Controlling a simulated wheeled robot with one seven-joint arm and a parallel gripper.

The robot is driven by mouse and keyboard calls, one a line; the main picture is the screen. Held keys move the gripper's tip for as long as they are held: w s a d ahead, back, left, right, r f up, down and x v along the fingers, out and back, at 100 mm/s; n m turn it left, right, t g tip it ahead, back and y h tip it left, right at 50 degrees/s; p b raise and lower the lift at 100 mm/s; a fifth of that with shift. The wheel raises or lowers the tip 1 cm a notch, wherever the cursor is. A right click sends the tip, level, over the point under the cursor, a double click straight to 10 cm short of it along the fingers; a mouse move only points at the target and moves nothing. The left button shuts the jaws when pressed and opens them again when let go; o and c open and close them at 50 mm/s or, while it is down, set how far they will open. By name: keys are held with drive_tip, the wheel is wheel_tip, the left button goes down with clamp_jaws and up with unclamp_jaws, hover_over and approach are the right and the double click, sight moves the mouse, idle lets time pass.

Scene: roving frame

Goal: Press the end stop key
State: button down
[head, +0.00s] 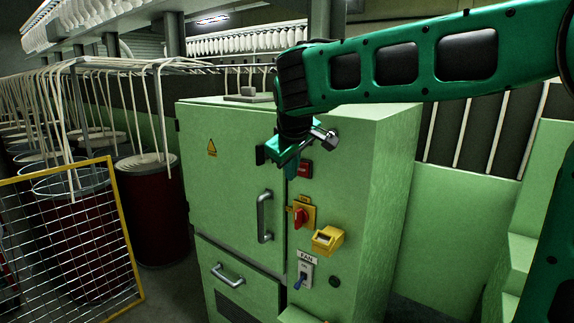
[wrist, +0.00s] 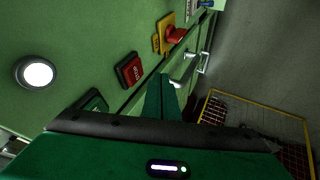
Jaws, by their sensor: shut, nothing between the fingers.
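A red key (head: 304,169) with pale lettering is on the front of the green cabinet (head: 368,200), just right of the door edge. The red key also shows in the wrist view (wrist: 130,70), left of my fingers; its lettering is too small to read. A green key (wrist: 92,102) is beside it in the wrist view; in the head view my gripper hides that spot. My gripper (head: 272,156) is in front of the upper cabinet, up and left of the red key. Its fingers (wrist: 160,85) are together and empty, apart from the red key in the wrist view.
A red rotary switch on a yellow plate (head: 302,214), a yellow box (head: 327,239) and a fan switch (head: 305,272) are below. A door handle (head: 265,216) sticks out at left. A yellow-framed mesh guard (head: 126,225) stands at left. A white lamp (wrist: 37,72) shows in the wrist view.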

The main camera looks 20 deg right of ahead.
drive_tip(key=shift+w+d+r, duration=0.1)
drive_tip(key=shift+w+d, duration=0.3)
drive_tip(key=shift+d, duration=0.25)
drive_tip(key=shift+w+d, duration=0.4)
drive_tip(key=shift+d, duration=0.2)
drive_tip(key=shift+w+d, duration=0.35)
drive_tip(key=shift+d, duration=0.15)
drive_tip(key=shift+w+d+r, duration=0.15)
drive_tip(key=shift+d, duration=0.2)
drive_tip(key=shift+s+a, duration=0.25)
drive_tip(key=shift+a, duration=0.15)
approach(303, 166)
drive_tip(key=s+a, duration=0.1)
drive_tip(key=a, duration=0.1)
drive_tip(key=s+a+r, duration=0.1)
drive_tip(key=s+a, duration=0.1)
drive_tip(key=shift+s+a, duration=0.2)
drive_tip(key=shift+s, duration=0.05)
drive_tip(key=shift+f, duration=0.1)
